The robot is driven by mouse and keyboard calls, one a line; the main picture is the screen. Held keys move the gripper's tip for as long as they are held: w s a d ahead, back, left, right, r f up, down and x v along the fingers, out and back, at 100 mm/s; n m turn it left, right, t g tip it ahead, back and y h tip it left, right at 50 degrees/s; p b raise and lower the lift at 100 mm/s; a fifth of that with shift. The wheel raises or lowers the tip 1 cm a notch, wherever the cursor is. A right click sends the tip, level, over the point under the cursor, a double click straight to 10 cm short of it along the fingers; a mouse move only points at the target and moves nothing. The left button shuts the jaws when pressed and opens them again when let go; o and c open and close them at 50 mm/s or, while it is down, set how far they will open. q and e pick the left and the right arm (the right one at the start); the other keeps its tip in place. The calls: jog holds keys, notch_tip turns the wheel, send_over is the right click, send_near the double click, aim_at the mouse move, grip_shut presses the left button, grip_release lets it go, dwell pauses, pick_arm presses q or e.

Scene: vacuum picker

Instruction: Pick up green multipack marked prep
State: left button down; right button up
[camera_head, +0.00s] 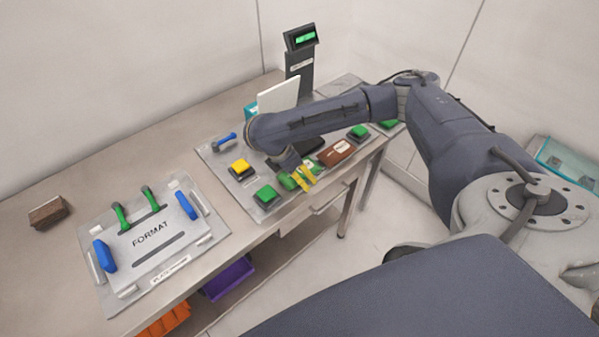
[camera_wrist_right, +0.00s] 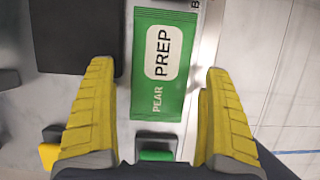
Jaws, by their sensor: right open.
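The green multipack marked PREP and PEAR (camera_wrist_right: 163,85) lies flat on the metal surface in the right wrist view. In the head view it is a small green patch (camera_head: 311,165), partly hidden by my right gripper. My right gripper (camera_wrist_right: 157,115) is open, with one yellow finger on each side of the pack. The pack lies between the fingers in the picture, and its far end reaches beyond the fingertips. I cannot tell how high the fingers are above it. The right gripper also shows in the head view (camera_head: 304,179), over the bench's front edge. My left gripper is not in view.
A green button (camera_head: 266,195) and a yellow button (camera_head: 240,167) stand left of the gripper. A brown pack (camera_head: 338,152) lies to its right. A display post (camera_head: 299,65) stands behind. The FORMAT plate (camera_head: 150,240) with green and blue handles lies at left.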

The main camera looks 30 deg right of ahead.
jog(key=shift+c, duration=0.4)
jog(key=c, duration=1.3)
jog(key=shift+r, duration=0.1)
